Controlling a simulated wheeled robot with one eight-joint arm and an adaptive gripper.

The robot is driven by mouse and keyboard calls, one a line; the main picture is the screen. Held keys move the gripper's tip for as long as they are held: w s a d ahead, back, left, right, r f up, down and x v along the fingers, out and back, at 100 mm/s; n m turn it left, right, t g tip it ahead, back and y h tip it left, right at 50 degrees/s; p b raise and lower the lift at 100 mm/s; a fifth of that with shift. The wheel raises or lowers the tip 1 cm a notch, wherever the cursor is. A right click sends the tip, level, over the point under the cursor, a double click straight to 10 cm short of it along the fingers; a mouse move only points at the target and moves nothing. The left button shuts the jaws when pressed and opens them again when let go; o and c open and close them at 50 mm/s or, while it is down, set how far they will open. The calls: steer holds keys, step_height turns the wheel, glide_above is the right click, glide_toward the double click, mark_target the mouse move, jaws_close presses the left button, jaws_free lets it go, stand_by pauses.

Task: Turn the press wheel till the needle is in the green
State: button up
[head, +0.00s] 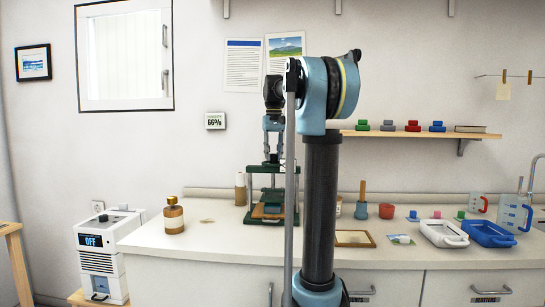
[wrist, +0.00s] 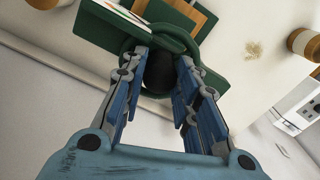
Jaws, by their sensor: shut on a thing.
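The green press (head: 262,169) stands on the counter, partly behind my arm, in the head view. My gripper (head: 272,157) points down over its top. In the wrist view my gripper (wrist: 163,58) has its fingers on both sides of a dark round hub (wrist: 160,74) and is shut on the press wheel. The green wheel rim (wrist: 128,46) shows around the fingertips, with green press parts beyond. A pale panel with coloured marks (wrist: 122,12) shows at the top edge of the wrist view; no needle can be made out.
A brown bottle (head: 173,217) and a pale roll (head: 240,189) stand left of the press. A wooden frame (head: 354,238), a white tray (head: 443,233) and a blue tray (head: 488,234) lie to the right. A shelf (head: 415,134) hangs above.

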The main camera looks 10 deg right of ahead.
steer(key=o, duration=1.1)
steer(key=shift+r, duration=0.1)
step_height(320, 180, up, 12)
steer(key=shift+w+f, duration=0.1)
steer(key=shift+w, duration=0.05)
